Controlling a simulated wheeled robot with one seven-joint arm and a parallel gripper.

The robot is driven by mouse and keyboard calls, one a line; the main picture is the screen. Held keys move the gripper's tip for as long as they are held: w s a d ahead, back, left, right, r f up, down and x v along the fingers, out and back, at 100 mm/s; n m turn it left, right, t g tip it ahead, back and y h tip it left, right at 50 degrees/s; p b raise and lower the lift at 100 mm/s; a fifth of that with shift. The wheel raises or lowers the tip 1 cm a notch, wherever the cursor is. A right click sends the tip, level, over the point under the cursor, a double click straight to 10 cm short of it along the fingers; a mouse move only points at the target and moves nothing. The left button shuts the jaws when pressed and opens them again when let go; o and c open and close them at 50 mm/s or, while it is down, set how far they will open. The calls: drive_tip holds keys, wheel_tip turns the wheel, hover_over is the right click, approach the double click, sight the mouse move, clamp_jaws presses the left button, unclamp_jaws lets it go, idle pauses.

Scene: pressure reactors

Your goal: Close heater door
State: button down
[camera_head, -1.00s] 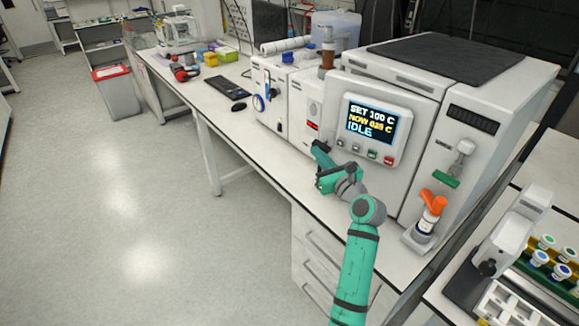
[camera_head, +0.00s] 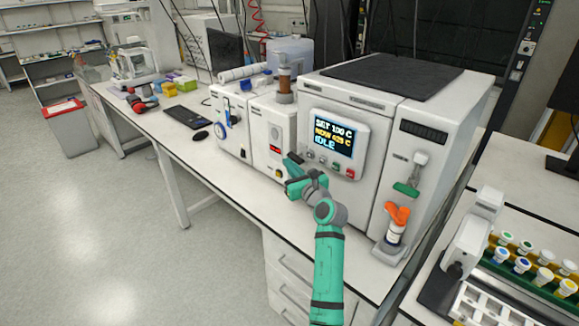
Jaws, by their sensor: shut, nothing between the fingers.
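The heater (camera_head: 449,135) is a large white box on the bench with a dark mat on top. Its front door (camera_head: 368,202) carries a screen (camera_head: 333,137) reading SET 100 C, a NOW line and IDLE. The door looks about flush with the body, and I see no clear gap; its lower left part is partly hidden by my arm. My teal gripper (camera_head: 291,168) is shut and empty, in front of the door's left side, below and left of the screen. I cannot tell whether it touches the door.
Left of the heater stand white instruments (camera_head: 232,125) with a brown-topped column (camera_head: 284,80). A rack of vials (camera_head: 530,262) is on the right bench. The bench front left of my arm is clear.

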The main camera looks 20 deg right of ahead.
drive_tip(key=shift+a, duration=0.1)
drive_tip(key=s+a, duration=0.6)
drive_tip(key=a, duration=0.7)
drive_tip(key=s+a+f+m+t+y, duration=0.1)
drive_tip(key=s+a+f+m+y, duration=0.2)
drive_tip(key=s+a+f+m, duration=0.5)
drive_tip(key=s+a+f+m+t+y, duration=0.1)
drive_tip(key=s+a+f+m+y, duration=0.3)
drive_tip(key=s+a, duration=0.8)
drive_tip(key=s+f+m+g+h, duration=0.2)
drive_tip(key=s+f+m+h, duration=0.2)
drive_tip(key=s+m, duration=0.8)
drive_tip(key=s+d+f+m+g+h, duration=0.1)
drive_tip(key=s+f+m+h, duration=0.3)
drive_tip(key=s+m, duration=0.8)
drive_tip(key=s+g, duration=0.1)
drive_tip(key=s, duration=1.2)
drive_tip(key=shift+d+f+m+g, duration=0.15)
drive_tip(key=shift+d+m+g, duration=0.1)
drive_tip(key=shift+m+g, duration=0.05)
drive_tip(key=shift+w, duration=0.1)
